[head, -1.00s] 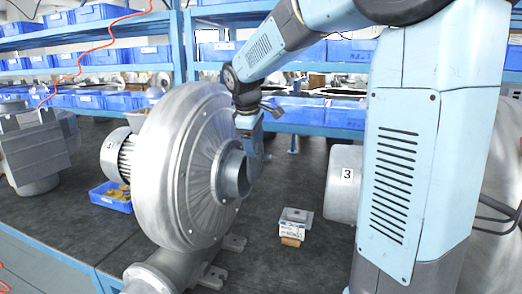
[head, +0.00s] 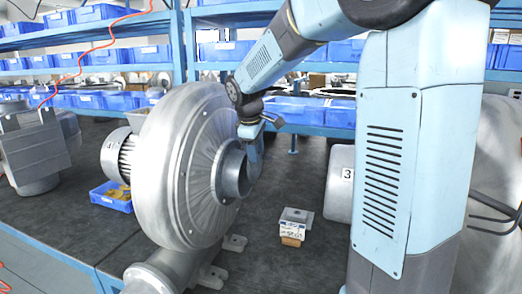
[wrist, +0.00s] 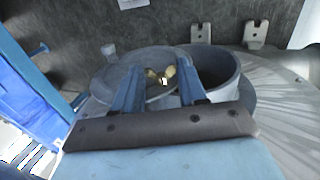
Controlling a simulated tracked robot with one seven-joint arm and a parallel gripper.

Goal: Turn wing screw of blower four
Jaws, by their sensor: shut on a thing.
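Blower four (head: 195,175) is a large silver snail-shaped housing with a round outlet; its motor (head: 117,155) bears a 4. The wing screw is hidden in the head view.
A blower marked 3 (head: 340,185) stands at the right, partly behind my arm. A blue bin (head: 111,197) of yellowish parts is at the left. Shelves of blue bins (head: 310,110) stand behind.

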